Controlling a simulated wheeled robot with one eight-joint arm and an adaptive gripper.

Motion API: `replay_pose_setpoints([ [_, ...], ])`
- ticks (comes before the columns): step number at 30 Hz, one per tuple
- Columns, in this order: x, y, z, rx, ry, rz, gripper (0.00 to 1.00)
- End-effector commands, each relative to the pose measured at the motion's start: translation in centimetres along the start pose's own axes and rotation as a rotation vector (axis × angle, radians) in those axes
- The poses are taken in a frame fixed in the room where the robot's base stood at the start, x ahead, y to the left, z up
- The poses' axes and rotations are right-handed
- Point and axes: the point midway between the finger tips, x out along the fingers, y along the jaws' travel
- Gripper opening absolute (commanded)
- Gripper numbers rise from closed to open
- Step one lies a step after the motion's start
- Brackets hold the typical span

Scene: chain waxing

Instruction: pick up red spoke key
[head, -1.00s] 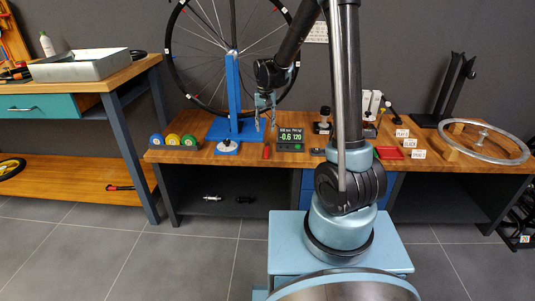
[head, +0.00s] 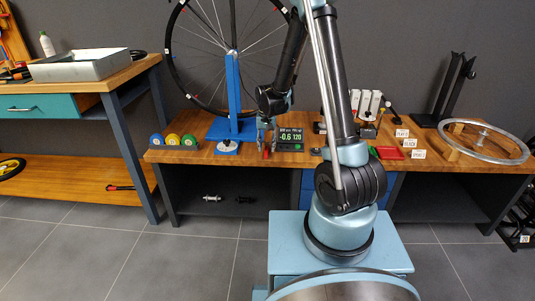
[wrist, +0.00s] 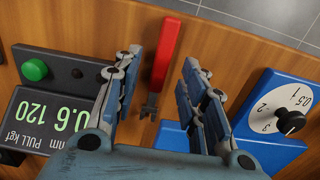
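The red spoke key (wrist: 166,52) lies on the wooden bench top (wrist: 225,45), its red handle toward the bench edge and its dark metal head toward my gripper in the wrist view. In the head view the red key (head: 266,154) shows just below my gripper (head: 266,146), near the front edge. My gripper (wrist: 155,80) is open, with one blue-padded finger on each side of the key. Nothing is between the pads in contact; both fingers look apart from the key. The exact height of the fingers above the bench is hard to tell.
A display box (wrist: 50,105) reading 0.6 and 120 stands left of the key in the wrist view. A blue dial block (wrist: 270,120) stands right. The wheel truing stand (head: 233,95) is behind. Three coloured rolls (head: 172,140) sit left.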

Motion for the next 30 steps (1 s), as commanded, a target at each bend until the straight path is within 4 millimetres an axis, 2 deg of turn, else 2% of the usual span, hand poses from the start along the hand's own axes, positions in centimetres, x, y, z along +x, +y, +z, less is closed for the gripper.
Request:
replay_pose_setpoints([
  [6, 1.6, 0.0, 0.0, 0.0, 0.0, 0.0, 0.38],
  [14, 1.8, 0.0, 0.0, 0.0, 0.0, 0.0, 0.38],
  [15, 1.8, 0.0, 0.0, 0.0, 0.0, 0.0, 0.34],
  [19, 1.7, 0.0, 0.0, 0.0, 0.0, 0.0, 0.04],
  [20, 1.7, 0.0, 0.0, 0.0, 0.0, 0.0, 0.0],
  [30, 1.7, 0.0, 0.0, 0.0, 0.0, 0.0, 0.0],
])
